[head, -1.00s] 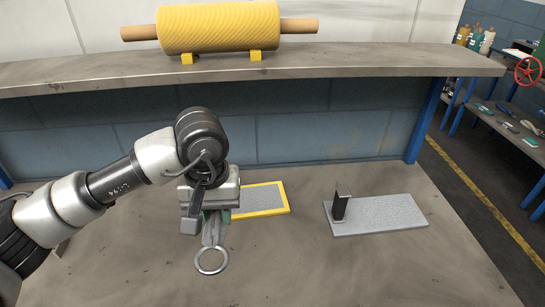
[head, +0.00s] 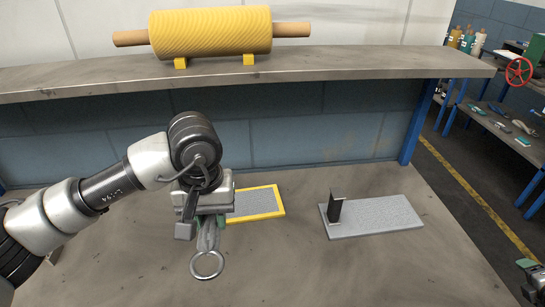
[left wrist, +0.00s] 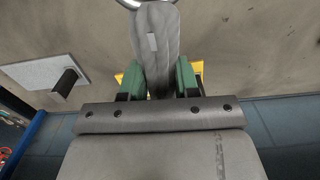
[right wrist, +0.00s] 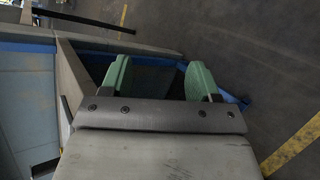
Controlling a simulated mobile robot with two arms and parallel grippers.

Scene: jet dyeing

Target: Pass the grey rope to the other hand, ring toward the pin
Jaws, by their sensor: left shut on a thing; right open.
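My left gripper (head: 207,222) is shut on the grey rope (head: 208,238) above the table, left of centre. The rope's metal ring (head: 207,265) hangs toward the near side in the head view. In the left wrist view the rope (left wrist: 157,45) lies between the green fingertips, with part of the ring (left wrist: 130,3) at the top edge. A dark upright pin (head: 335,209) stands on a grey plate (head: 385,217) to the right of the rope. My right gripper (head: 526,276) shows at the lower right edge; its fingers (right wrist: 160,80) are open and empty in the right wrist view.
A yellow-framed grey pad (head: 258,204) lies on the table behind the left gripper. A shelf (head: 330,62) at the back carries a yellow roll (head: 210,31). A blue post (head: 418,125) stands at the right. The table between ring and lower right is clear.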

